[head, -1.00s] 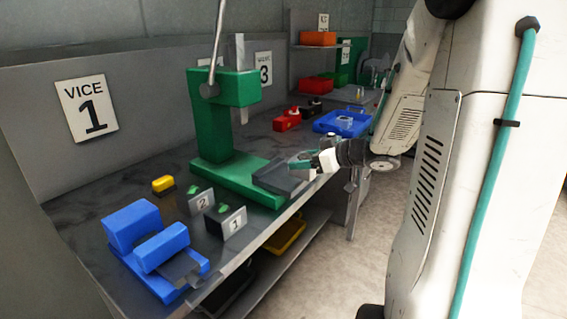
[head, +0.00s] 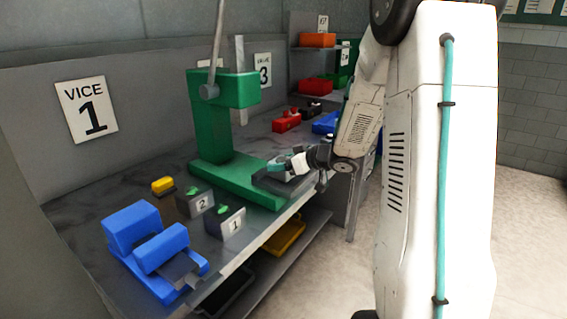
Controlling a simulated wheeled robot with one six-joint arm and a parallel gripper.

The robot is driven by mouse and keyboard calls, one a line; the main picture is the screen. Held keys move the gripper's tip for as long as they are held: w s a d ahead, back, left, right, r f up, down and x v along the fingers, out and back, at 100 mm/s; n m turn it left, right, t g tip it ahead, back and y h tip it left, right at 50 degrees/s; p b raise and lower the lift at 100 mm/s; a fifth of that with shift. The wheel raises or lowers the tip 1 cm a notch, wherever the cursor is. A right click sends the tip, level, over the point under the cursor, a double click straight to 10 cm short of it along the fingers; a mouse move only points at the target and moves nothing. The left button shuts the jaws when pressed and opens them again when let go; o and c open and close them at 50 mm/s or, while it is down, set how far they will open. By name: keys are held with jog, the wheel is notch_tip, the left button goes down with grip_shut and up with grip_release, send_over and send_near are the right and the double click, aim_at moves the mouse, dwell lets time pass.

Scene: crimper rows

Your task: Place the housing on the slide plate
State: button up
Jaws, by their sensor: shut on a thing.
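The green press (head: 212,125) stands on the bench, with its base reaching toward the front edge. A dark grey slide plate (head: 262,184) lies on that base; its right part is hidden behind my gripper. My gripper (head: 278,165), with teal fingers, is over the plate's right half. It is shut on the housing, of which I see little: it is small and mostly hidden by the fingers. I cannot tell whether the housing touches the plate.
Red parts (head: 286,121) and a blue tray (head: 325,122) are further back.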

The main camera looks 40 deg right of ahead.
jog(key=o, duration=1.5)
jog(key=shift+f, duration=0.15)
